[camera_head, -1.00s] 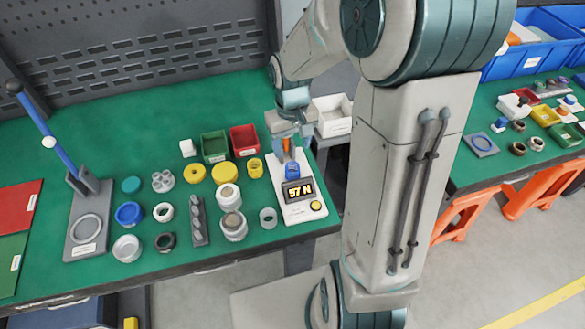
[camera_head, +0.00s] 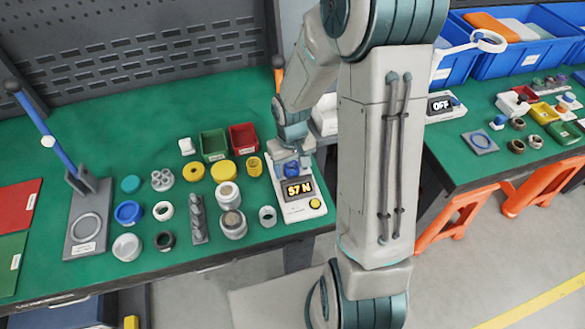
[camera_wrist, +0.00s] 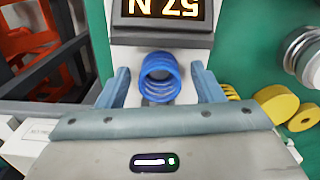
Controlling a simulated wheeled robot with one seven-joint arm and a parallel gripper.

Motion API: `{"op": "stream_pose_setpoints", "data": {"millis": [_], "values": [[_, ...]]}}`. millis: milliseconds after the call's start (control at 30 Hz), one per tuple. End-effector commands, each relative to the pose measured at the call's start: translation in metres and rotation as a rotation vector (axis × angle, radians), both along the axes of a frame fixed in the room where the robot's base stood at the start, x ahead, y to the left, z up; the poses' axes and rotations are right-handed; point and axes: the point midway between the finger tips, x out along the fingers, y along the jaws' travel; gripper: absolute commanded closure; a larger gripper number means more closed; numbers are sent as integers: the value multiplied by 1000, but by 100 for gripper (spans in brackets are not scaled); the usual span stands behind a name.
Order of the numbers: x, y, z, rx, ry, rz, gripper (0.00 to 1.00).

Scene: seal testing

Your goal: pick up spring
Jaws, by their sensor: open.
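In the wrist view my gripper (camera_wrist: 161,72) is open, with one blue-grey finger on each side of the spring. A green gap or pale surface shows between each finger and the coil, so the fingers appear apart from it.
Several caps and rings lie further left. A lever press (camera_head: 87,215) stands at the left. The table's front edge is close.

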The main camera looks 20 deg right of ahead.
Motion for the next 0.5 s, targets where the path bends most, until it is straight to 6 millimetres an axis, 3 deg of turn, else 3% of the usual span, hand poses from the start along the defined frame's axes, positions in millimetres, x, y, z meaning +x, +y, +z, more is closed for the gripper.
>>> {"op": "stream_pose_setpoints", "data": {"millis": [33, 200, 500], "values": [[0, 0, 0, 0, 0, 0, 42], [0, 0, 0, 0, 0, -1, 87], [0, 0, 1, 0, 0, -1, 90]]}}
